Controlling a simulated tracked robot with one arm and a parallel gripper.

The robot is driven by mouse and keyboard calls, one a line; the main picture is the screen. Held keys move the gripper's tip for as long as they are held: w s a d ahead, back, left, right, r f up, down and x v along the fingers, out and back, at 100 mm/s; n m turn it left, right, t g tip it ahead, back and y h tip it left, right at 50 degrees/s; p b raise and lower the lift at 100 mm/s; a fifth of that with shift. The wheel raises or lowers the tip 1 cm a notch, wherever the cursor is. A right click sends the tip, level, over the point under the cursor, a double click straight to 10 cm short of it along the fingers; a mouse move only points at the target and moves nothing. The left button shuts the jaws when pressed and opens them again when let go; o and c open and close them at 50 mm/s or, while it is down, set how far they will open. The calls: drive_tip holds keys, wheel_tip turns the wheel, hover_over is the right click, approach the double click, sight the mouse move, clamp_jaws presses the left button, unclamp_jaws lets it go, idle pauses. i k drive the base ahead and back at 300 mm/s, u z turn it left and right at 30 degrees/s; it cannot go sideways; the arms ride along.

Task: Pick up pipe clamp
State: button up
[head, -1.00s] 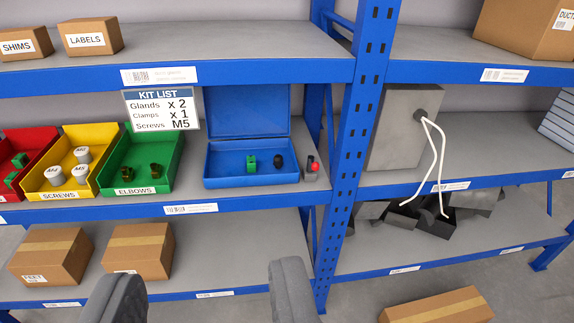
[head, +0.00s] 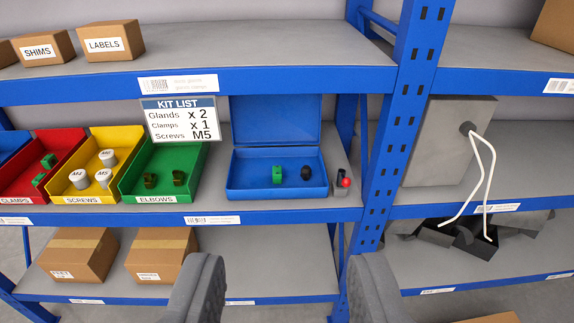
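Green pipe clamps (head: 48,161) lie in a red bin (head: 77,150) labelled CLAMPS on the middle shelf at the left; the front one (head: 39,180) is near the label. Another green clamp (head: 277,174) stands in the open blue case (head: 252,188), beside a small black part (head: 306,173). My gripper (head: 283,262) shows as two grey fingers at the bottom of the head view. They are wide apart with nothing between them. It appears in front of the lower shelf, below the case in the picture and away from the clamps.
A yellow screws bin (head: 85,194) and green elbows bin (head: 196,160) stand between the red bin and the case. A kit list sign (head: 180,103) stands behind. A red-button box (head: 342,184) and blue upright (head: 402,130) are right of the case. Cardboard boxes (head: 160,258) sit below.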

sight(277, 170)
drive_tip(key=i, duration=1.2)
drive_tip(key=u, duration=0.05)
